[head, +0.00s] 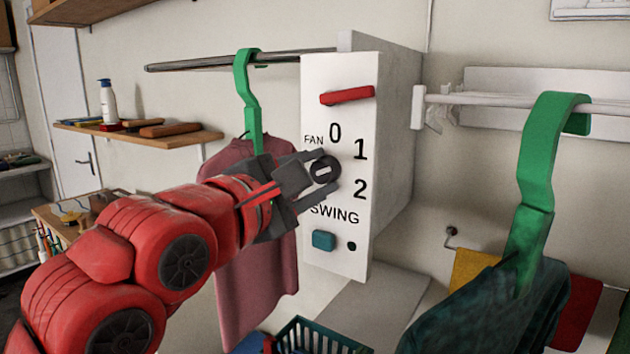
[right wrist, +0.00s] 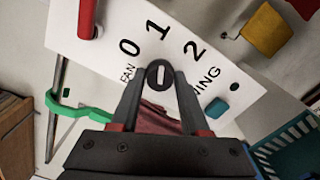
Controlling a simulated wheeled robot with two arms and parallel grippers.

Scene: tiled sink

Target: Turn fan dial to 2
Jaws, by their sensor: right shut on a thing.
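A white panel (head: 318,88) has a round dark fan dial (head: 324,171) with a white mark. The numbers 0, 1 and 2 are printed around the dial. In the right wrist view the mark on the dial (right wrist: 159,74) points roughly toward the 1. My right gripper (head: 320,169) is shut on the dial, one finger on each side, and also shows in the right wrist view (right wrist: 159,84). My left gripper is not in view.
The panel also has a red bar (head: 347,95) above, and a teal button (head: 323,240) and a small dark hole below. A green hanger (head: 247,95) with a pink garment hangs just behind my arm. Another green hanger (head: 537,170) holds a dark garment at right.

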